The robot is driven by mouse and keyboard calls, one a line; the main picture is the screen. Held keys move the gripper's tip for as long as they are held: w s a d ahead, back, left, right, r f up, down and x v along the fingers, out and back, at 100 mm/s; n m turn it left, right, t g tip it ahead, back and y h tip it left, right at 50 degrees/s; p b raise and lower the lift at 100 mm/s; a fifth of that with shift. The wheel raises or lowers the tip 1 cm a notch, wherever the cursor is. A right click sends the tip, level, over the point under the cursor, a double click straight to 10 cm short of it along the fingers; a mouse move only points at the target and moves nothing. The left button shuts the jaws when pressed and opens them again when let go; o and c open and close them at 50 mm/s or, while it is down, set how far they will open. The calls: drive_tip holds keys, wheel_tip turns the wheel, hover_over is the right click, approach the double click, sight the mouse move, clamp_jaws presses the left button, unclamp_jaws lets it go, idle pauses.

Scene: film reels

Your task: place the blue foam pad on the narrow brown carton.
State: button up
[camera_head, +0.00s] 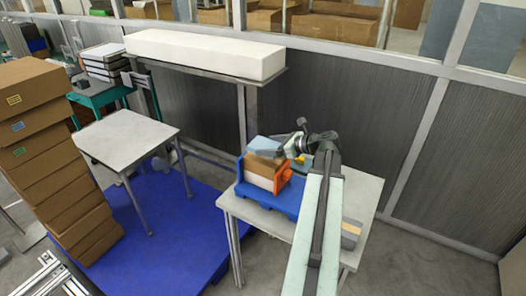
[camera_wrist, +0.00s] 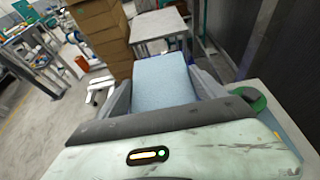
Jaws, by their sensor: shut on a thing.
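The blue foam pad (camera_wrist: 163,80) is light blue and flat. In the wrist view it sits between the two dark fingers of my gripper (camera_wrist: 165,88), which is shut on it. In the head view my gripper (camera_head: 272,153) is above the right table, at the blue holder with the orange end. A narrow brown carton (camera_head: 262,168) stands in that holder, close under the gripper. The gripper and wrist partly hide this spot, so I cannot tell whether the pad touches the carton.
The blue holder (camera_head: 272,200) has an orange end plate (camera_head: 283,177) beside the carton. A small box (camera_head: 350,234) lies at the table's right. A long white block (camera_head: 205,53) rests on a shelf behind. Stacked brown cartons (camera_head: 50,150) and an empty table (camera_head: 125,142) stand left.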

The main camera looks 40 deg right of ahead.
drive_tip(key=f+b, duration=0.1)
drive_tip(key=f, duration=0.1)
drive_tip(key=w+f+b, duration=0.1)
drive_tip(key=f+b, duration=0.1)
drive_tip(key=shift+w+d, duration=0.1)
drive_tip(key=shift+d, duration=0.1)
drive_tip(key=shift+s+d+f+b, duration=0.1)
drive_tip(key=shift+s+b, duration=0.25)
drive_tip(key=shift+b, duration=0.15)
drive_tip(key=shift+w+a, duration=0.2)
drive_tip(key=shift+w, duration=0.15)
drive_tip(key=shift+s, duration=0.1)
drive_tip(key=o, duration=1.3)
drive_tip(key=shift+r+p, duration=0.3)
drive_tip(key=shift+p, duration=0.05)
drive_tip(key=p+v, duration=0.4)
drive_tip(key=v, duration=0.8)
drive_tip(key=shift+a, duration=0.1)
